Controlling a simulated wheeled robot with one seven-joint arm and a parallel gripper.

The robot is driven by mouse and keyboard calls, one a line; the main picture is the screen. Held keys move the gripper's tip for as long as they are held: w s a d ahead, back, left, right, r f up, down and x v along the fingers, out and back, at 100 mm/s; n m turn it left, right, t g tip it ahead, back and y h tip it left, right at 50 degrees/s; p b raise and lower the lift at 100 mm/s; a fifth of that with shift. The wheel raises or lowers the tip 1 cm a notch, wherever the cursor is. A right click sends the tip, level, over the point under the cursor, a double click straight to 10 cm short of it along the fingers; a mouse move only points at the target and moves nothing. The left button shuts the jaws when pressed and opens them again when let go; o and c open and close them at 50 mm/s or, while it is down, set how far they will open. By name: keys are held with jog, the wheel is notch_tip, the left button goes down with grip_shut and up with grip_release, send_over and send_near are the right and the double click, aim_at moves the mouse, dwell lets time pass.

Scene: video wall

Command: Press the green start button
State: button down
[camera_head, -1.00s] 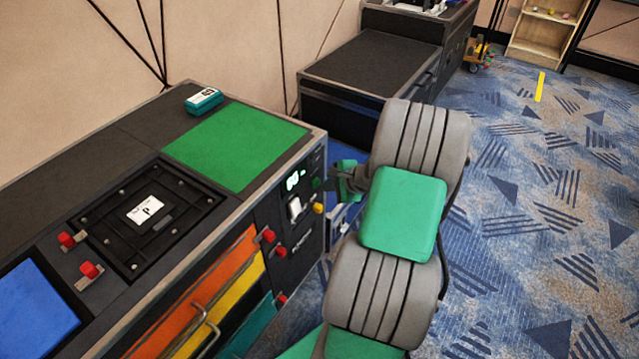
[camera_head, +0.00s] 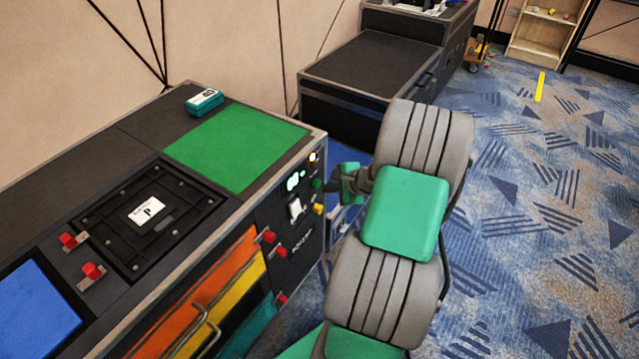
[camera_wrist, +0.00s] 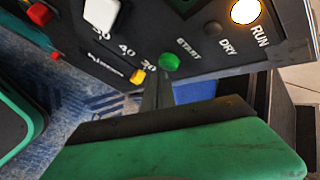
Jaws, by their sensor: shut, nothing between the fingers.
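The green START button (camera_wrist: 169,62) sits on the dark control panel in the wrist view. It also shows in the head view (camera_head: 317,184) at the panel's right side. My gripper (camera_wrist: 158,88) is shut and empty, its tips right at the button's lower edge in the wrist view. In the head view my gripper (camera_head: 331,187) points left at the panel, beside the button. I cannot tell whether the tips touch the button. The RUN lamp (camera_wrist: 245,11) glows bright. The DRY lamp (camera_wrist: 212,28) is dark.
A yellow button (camera_wrist: 138,77) and a white switch (camera_wrist: 102,14) are close to the START button. Red knobs (camera_head: 268,236) stick out lower on the cabinet front. A low black cabinet (camera_head: 370,65) stands behind my arm. Carpet is open at right.

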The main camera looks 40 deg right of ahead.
jog(key=shift+s+d, duration=0.1)
jog(key=shift+s, duration=0.15)
jog(key=shift+s, duration=0.1)
jog(key=s, duration=0.1)
jog(key=s+d+p, duration=0.1)
jog(key=s, duration=0.2)
jog(key=shift+s+d, duration=0.25)
jog(key=shift+d, duration=0.1)
dwell(0.5)
